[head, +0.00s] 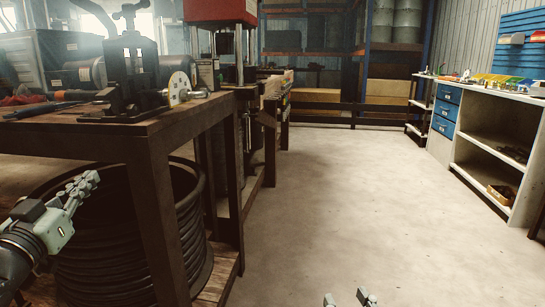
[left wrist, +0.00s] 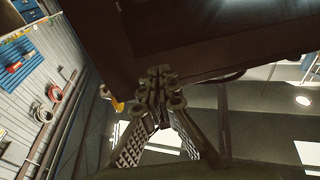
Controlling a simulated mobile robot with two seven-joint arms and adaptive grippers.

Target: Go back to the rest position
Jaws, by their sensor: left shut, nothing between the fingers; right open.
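My left gripper (head: 84,186) is at the left of the head view, in front of the wooden workbench's lower part and below its top. Its fingers are together with nothing between them; they also show closed in the left wrist view (left wrist: 160,92). My right gripper (head: 349,298) shows only its two fingertips at the bottom edge of the head view. They are apart, with bare floor between them. The hose crimper (head: 133,75) stands on the workbench (head: 150,127), above and behind my left gripper. My right arm is out of view.
A coil of black hose (head: 187,225) lies on the workbench's lower shelf, close behind my left gripper. The bench leg (head: 160,220) stands to its right. A dark slab-like surface (left wrist: 210,35) fills the top of the left wrist view. The concrete floor (head: 340,200) is clear.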

